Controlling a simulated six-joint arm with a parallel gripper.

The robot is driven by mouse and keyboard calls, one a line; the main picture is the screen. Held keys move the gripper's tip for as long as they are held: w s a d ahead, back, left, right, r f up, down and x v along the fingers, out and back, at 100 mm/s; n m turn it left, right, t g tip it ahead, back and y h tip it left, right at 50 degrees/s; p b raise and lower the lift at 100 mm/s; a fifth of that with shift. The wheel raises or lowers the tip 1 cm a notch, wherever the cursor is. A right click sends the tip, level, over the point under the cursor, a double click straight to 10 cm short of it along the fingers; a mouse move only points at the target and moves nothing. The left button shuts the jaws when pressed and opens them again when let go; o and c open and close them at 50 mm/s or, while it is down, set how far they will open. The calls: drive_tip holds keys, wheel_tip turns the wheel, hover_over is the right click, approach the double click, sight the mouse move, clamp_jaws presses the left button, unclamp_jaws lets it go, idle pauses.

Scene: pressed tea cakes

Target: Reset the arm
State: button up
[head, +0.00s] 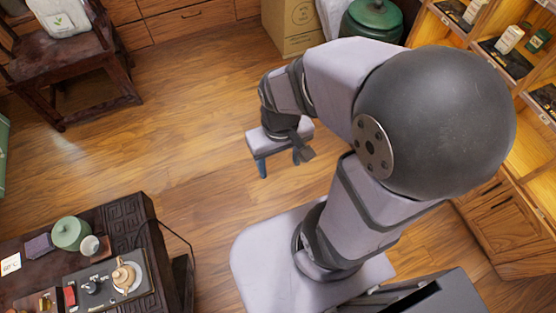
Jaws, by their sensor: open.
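My arm rises from its base at the lower middle of the head view and bends over toward the left. My gripper (282,163) hangs above the wooden floor in the middle of the view, clear of the furniture. Its two fingers point down and stand apart, with nothing visible between them. My large dark joint hides part of the shelves on the right. No pressed tea cake can be made out clearly.
A dark tea table (130,220) at lower left carries a teapot (126,275), a green jar (71,232) and small items. A wooden chair (70,75) stands at upper left. A cardboard box (290,28), green pot (372,18) and lit shelves (535,75) line the back and right. The middle floor is free.

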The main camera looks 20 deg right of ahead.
drive_tip(key=shift+r, duration=0.1)
wheel_tip(320, 180, up, 2)
drive_tip(key=shift+r+p, duration=0.1)
drive_tip(key=shift+p, duration=1.1)
